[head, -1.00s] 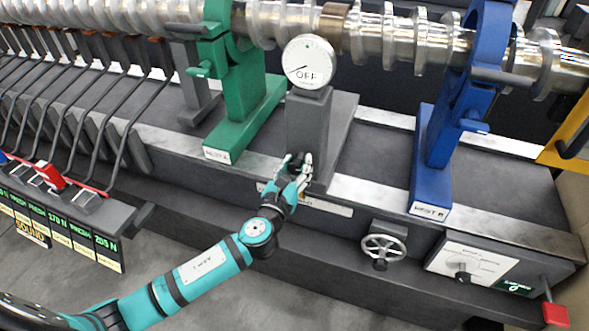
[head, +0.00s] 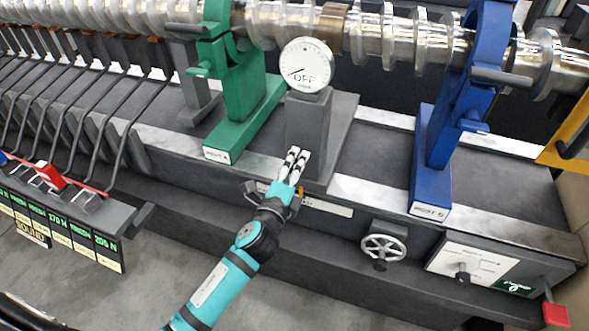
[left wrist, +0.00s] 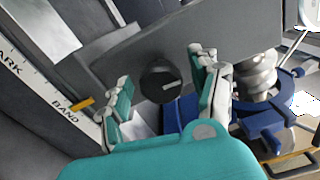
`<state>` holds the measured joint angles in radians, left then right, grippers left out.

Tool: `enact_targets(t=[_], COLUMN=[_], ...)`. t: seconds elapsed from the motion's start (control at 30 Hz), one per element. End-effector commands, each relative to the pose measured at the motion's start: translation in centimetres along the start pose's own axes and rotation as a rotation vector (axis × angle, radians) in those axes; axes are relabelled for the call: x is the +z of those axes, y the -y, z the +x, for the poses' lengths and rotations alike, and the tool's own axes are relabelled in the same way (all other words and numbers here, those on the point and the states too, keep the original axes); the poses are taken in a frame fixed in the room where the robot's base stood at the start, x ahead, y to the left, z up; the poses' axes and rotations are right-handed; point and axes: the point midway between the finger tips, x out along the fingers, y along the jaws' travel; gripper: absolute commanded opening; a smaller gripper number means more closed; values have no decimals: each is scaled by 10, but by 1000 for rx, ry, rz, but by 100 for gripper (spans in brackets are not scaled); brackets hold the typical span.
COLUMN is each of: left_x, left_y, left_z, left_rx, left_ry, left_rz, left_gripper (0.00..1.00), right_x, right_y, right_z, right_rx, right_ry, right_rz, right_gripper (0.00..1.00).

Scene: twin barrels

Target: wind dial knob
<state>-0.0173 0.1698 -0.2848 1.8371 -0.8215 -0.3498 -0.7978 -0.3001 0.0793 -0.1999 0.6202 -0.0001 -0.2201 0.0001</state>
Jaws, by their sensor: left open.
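A round black knob (left wrist: 163,84) with a white pointer line sits on a grey face in the left wrist view. My left gripper (left wrist: 162,68) is open, with one finger on each side of the knob in that view; I cannot tell whether they touch it. In the head view, the left gripper (head: 299,152) is at the front of the grey post (head: 308,113), and the knob cannot be made out there. A round white dial (head: 307,65) marked OFF tops the post, its needle pointing lower left. My right gripper is not in view.
A green stand (head: 240,115) and a blue stand (head: 440,150) flank the post under a metal shaft (head: 375,35). A handwheel (head: 384,247) and a panel with another black knob (head: 463,275) are at right. A scale lettered BAND (left wrist: 65,108) lies left.

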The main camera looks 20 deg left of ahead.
Motion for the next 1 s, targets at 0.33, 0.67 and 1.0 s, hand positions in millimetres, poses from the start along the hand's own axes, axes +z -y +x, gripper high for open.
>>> enact_targets(t=[0.33,0.67,1.0], left_x=[0,0,0], left_y=[0,1,1], left_z=[-36,-62,-63], left_rx=[1,-1,-1], left_ry=[-1,0,0], left_rz=[0,1,1], left_gripper=[63,63,63], right_x=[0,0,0], right_y=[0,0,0], right_z=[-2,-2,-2], right_rx=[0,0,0], right_ry=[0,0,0], right_rz=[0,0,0], right_gripper=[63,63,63])
